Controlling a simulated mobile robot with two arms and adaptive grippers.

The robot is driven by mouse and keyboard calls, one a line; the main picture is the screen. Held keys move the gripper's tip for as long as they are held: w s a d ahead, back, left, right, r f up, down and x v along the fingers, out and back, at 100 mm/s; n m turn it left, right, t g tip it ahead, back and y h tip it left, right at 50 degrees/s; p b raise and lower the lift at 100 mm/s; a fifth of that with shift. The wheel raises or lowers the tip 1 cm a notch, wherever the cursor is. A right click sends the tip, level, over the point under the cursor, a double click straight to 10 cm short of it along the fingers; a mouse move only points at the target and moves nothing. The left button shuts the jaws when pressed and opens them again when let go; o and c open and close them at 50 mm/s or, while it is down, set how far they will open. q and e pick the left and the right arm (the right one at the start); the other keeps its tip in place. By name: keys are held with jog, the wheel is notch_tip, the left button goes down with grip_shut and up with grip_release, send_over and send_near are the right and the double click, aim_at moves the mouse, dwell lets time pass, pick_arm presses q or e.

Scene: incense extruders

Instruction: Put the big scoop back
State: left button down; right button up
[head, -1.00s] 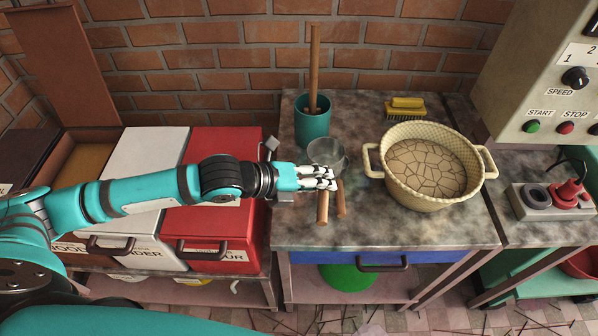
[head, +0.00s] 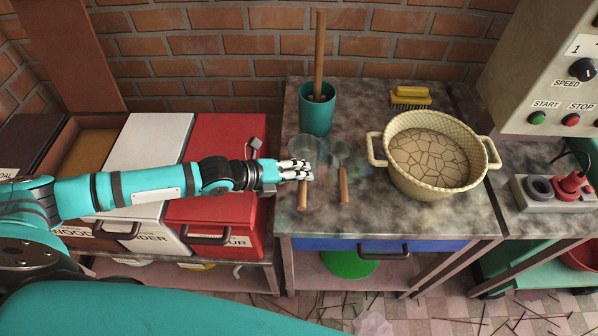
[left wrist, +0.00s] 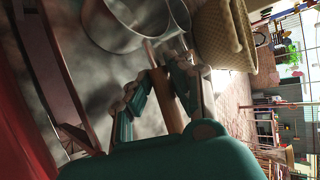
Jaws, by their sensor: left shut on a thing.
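The big scoop has a round metal bowl (head: 303,150) and a wooden handle (head: 303,196), on the left part of the metal table. My left gripper (head: 300,171) is shut on its handle, just below the bowl, and hides part of it. In the left wrist view the fingers (left wrist: 160,90) close around the wooden handle (left wrist: 168,105), with the large metal bowl (left wrist: 120,25) beyond them. I cannot tell whether the scoop touches the tabletop. A smaller scoop (head: 343,185) lies just to its right, apart from it. My right gripper is not in view.
A teal cup (head: 316,113) holding a wooden stick stands behind the scoops. A woven basket (head: 430,192) and a yellow brush (head: 410,98) are to the right. Red (head: 230,145) and white (head: 150,145) bins stand left of the table (head: 400,220). The table's front left is clear.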

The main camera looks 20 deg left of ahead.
pick_arm(q)
jog(key=c, duration=1.2)
grip_release()
jog(key=shift+c, duration=0.2)
jog(key=v, duration=1.2)
jog(key=shift+b, duration=0.35)
